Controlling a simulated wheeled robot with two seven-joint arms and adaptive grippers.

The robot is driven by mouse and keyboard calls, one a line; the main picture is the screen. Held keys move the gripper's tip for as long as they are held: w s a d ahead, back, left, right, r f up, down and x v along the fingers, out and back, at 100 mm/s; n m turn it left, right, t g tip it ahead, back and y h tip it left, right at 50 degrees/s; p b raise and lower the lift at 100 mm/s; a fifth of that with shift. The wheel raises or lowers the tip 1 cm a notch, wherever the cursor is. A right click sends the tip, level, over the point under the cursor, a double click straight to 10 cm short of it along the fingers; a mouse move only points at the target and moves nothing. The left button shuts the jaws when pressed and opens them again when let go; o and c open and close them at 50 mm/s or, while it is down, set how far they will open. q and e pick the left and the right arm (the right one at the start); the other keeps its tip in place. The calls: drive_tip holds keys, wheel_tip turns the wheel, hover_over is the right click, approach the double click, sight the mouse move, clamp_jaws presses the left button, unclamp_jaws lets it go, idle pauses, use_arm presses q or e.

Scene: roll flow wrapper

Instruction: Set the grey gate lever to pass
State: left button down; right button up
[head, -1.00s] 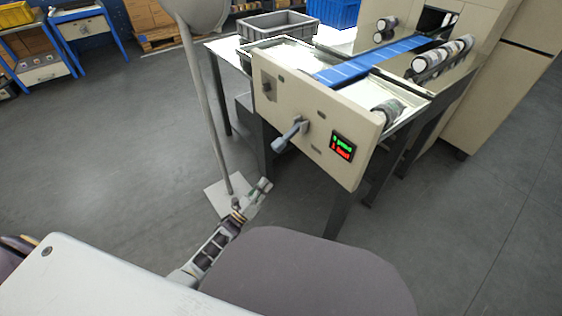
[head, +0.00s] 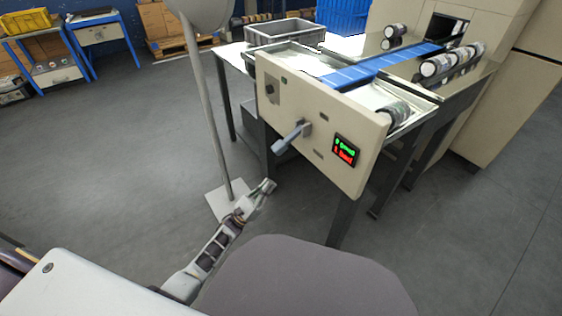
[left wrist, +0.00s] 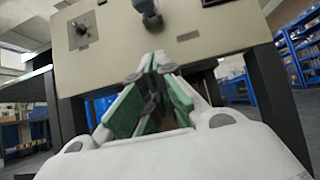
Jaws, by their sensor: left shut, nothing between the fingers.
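The grey gate lever (head: 289,139) sticks out from the cream control panel (head: 330,111) and slants down to the left in the head view. In the left wrist view its lower end (left wrist: 147,8) shows at the top, above the fingers. My left gripper (head: 268,187) is shut and empty, below the lever and apart from it. Its green-padded fingertips (left wrist: 155,62) point up at the panel in the left wrist view. My right gripper is not in view. Any pass marking by the lever is too small to read.
A blue belt (head: 380,64) runs behind the panel. A thin post (head: 207,110) stands left of my gripper. The floor at left is clear.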

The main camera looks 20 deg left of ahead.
use_arm(q)
drive_tip(key=shift+w, duration=0.1)
drive_tip(key=w+d+r, duration=0.3)
drive_tip(key=w+r, duration=0.1)
drive_tip(key=r, duration=0.6)
drive_tip(key=shift+w+d, duration=0.3)
drive_tip(key=shift+d, duration=0.1)
idle(0.3)
idle(0.7)
drive_tip(key=shift+s+a+r+p, duration=0.15)
drive_tip(key=shift+p, duration=0.4)
drive_tip(key=shift+g, duration=0.3)
